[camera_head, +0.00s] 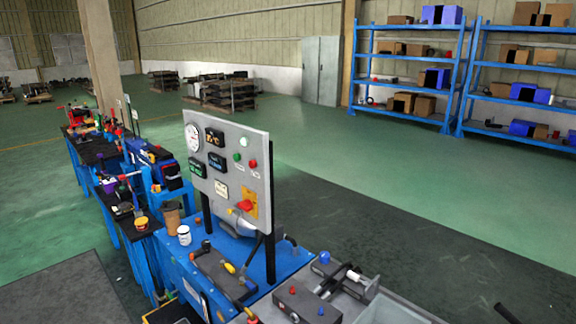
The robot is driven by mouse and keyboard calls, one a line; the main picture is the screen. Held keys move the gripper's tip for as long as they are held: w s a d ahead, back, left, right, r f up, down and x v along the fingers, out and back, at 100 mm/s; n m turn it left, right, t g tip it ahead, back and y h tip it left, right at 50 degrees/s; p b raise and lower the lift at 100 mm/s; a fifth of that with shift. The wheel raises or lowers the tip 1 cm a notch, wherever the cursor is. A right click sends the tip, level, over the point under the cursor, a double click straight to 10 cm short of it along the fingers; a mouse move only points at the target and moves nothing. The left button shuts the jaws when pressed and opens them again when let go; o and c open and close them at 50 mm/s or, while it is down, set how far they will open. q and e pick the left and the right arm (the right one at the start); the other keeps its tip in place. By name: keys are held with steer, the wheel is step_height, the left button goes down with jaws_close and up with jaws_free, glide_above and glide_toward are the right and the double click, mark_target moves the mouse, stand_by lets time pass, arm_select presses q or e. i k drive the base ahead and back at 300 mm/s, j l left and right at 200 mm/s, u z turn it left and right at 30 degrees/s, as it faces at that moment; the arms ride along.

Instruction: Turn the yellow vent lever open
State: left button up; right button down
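Another small yellow part (251,315) shows at the bottom edge, partly cut off. I cannot tell which of the two is the vent lever, nor its angle. Neither gripper can be made out in the head view. A dark rod-like shape (507,314) enters at the bottom right, and I cannot tell what it is.
A grey panel (228,168) with gauges and a red knob on a yellow plate stands upright on the blue stand (285,262). A white cup (184,235) is at its left. A dark block with red and blue knobs (307,305) and a grey tray (395,308) are in front.

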mark_target(228, 266)
steer(key=i+j, duration=0.1)
steer(key=j, duration=1.25)
steer(key=i+j, duration=0.2)
steer(key=j, duration=0.2)
steer(key=i+j, duration=0.2)
steer(key=j, duration=0.2)
steer(key=i+j, duration=0.2)
steer(key=j, duration=0.15)
steer(key=i+j+u, duration=0.1)
steer(key=j, duration=0.3)
steer(key=i+l, duration=0.1)
steer(key=i, duration=0.3)
steer(key=i+l, duration=0.1)
steer(key=i, duration=0.35)
